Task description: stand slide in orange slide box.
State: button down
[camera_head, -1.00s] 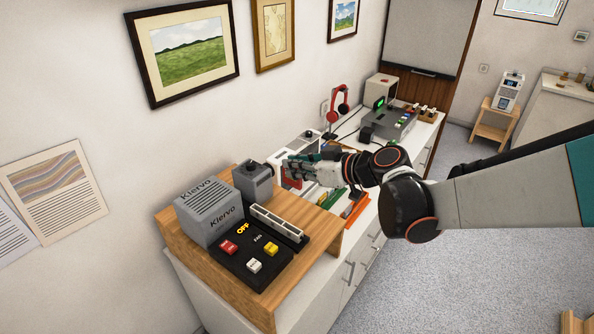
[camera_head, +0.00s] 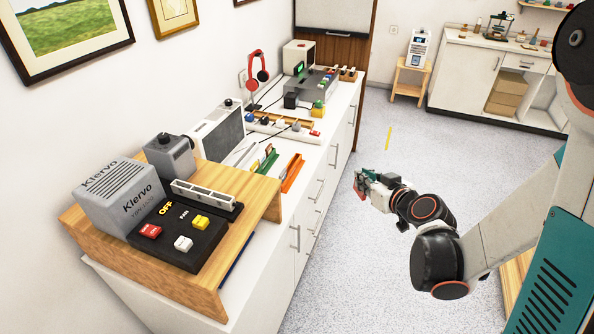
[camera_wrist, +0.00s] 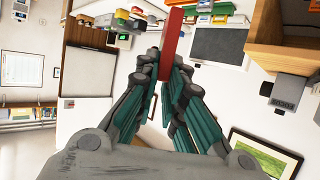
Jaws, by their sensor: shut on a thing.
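My gripper (camera_head: 364,182) is out over the floor, to the right of the counter in the head view. In the wrist view its fingers (camera_wrist: 166,78) are shut on a thin red slide (camera_wrist: 173,42), seen nearly edge-on and sticking out past the fingertips. A bit of red also shows at the fingertips in the head view. The orange slide box (camera_head: 292,173) lies on the white counter near its front edge, well left of my gripper. Its inside is too small to make out.
A green box (camera_head: 266,164) lies just left of the orange one on the counter (camera_head: 262,206). A wooden riser (camera_head: 215,288) with a grey Klervo unit (camera_head: 120,200) stands nearer. A white device (camera_head: 218,130) stands behind. The floor around my gripper is clear.

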aim_at(295, 167)
jog(key=i+l, duration=0.8)
jog(key=i, duration=0.15)
jog(key=i+l, duration=0.75)
jog(key=i, duration=0.15)
jog(key=i+l, duration=0.8)
jog(key=i, duration=0.15)
jog(key=i+u, duration=0.1)
jog(key=u, duration=0.3)
jog(key=l+u, duration=0.15)
jog(key=u, duration=0.3)
jog(key=i+l+u, duration=0.1)
jog(key=u, duration=0.3)
jog(key=l+u, duration=0.15)
jog(key=u, duration=2.5)
jog(key=l, duration=0.1)
